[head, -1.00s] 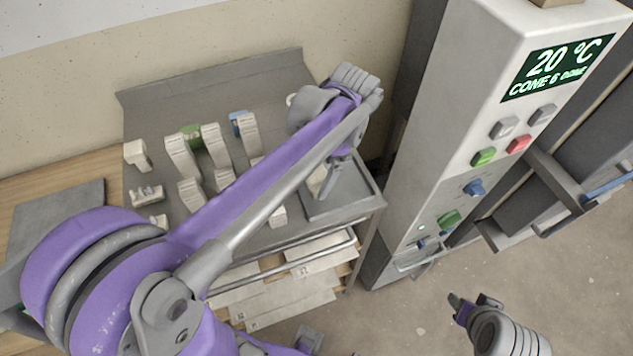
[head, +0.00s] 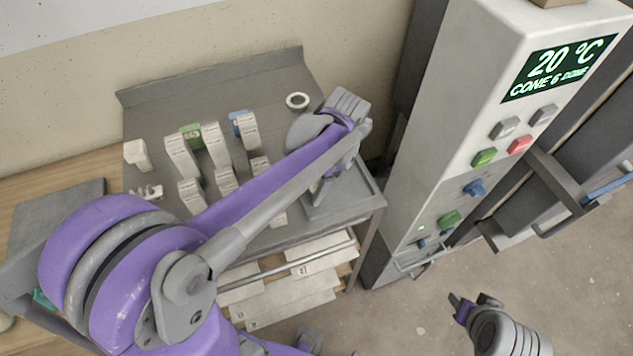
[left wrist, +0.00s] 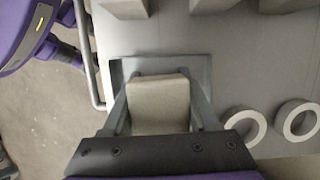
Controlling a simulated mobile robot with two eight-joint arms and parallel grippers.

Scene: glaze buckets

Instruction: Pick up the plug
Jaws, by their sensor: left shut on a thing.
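My left gripper (left wrist: 160,115) is shut on the plug (left wrist: 158,103), a pale beige block seen end-on between the two fingers in the left wrist view. A grey tray (left wrist: 117,68) lies beneath it. In the head view the tray (head: 366,193) is at the right end of the grey table, under my left wrist. My left gripper (head: 318,192) points down over it, and the arm mostly hides the plug there. I cannot tell whether the plug touches the tray. My right gripper (head: 462,302) is at the lower right, away from the table; its jaw opening is unclear.
Several pale blocks stand on the grey table (head: 270,72), by a green block (head: 191,131) and a blue one (head: 236,120). A white ring (head: 297,101) lies behind my left arm; two rings show in the wrist view. A kiln control column (head: 440,150) stands close on the right.

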